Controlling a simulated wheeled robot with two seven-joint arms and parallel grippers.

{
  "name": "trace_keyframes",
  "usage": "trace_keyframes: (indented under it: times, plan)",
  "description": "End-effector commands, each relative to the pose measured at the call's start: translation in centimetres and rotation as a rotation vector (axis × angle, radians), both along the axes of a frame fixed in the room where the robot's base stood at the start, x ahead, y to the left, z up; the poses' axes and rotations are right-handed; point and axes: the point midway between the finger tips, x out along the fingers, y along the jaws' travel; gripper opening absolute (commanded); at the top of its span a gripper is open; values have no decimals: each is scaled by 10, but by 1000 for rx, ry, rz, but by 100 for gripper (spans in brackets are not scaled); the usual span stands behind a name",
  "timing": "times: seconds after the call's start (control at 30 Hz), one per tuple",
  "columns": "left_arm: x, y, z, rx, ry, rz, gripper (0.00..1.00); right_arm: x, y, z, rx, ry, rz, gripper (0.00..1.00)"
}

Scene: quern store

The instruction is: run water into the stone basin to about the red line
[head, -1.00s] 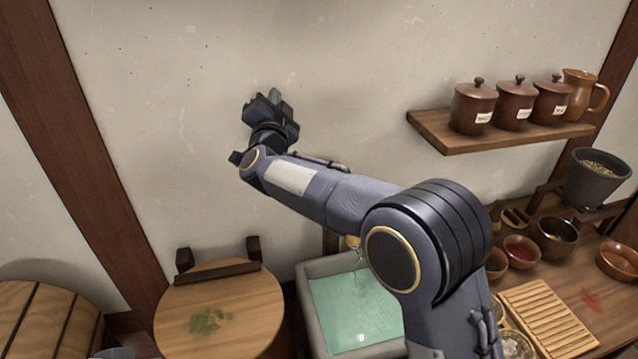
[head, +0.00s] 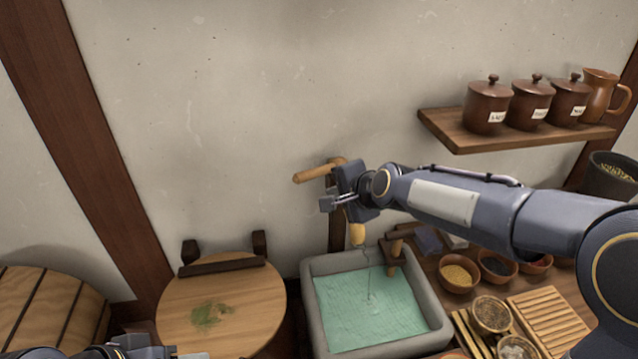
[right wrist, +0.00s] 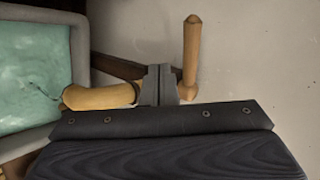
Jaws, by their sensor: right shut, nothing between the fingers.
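The stone basin (head: 312,300) stands against the wall and holds pale green water (head: 365,310). A thin stream runs from the wooden spout (head: 357,234) into it, and ripples show. I cannot make out a red line. The tap's wooden handle (head: 314,173) sticks out to the left above the spout. My right gripper (head: 331,203) is shut and empty, close by the tap. In the right wrist view its fingertips (right wrist: 158,82) are between the spout (right wrist: 100,96) and the handle (right wrist: 192,55); contact is unclear. My left gripper (head: 135,347) shows only partly at the bottom edge.
A round wooden lid or tabletop (head: 245,300) with a green smear is left of the basin. A counter right of it carries bowls (head: 459,272) and a slatted rack (head: 548,322). A shelf (head: 470,142) with lidded jars (head: 488,105) is above. The wall at left is bare.

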Motion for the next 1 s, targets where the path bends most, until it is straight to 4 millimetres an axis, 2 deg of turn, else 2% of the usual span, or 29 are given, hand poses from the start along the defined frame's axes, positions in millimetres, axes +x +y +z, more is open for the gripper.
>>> trace_keyframes:
  times: [0.03,0.17,0.23,0.4,0.87,1.0]
  plan:
    - [0,0,-1,0,0,0,54,8,4,-10,-1,4,-2,0]
    - [0,0,-1,0,0,0,54,26,16,-24,0,3,-1,0]
    - [0,0,8,0,0,0,54,36,22,-14,1,-2,0,0]
    - [0,0,14,0,0,0,54,52,32,-12,0,-1,1,0]
    - [0,0,15,0,0,0,54,57,36,-11,1,-2,0,0]
    - [0,0,29,0,0,0,54,66,50,-8,-1,-1,3,0]
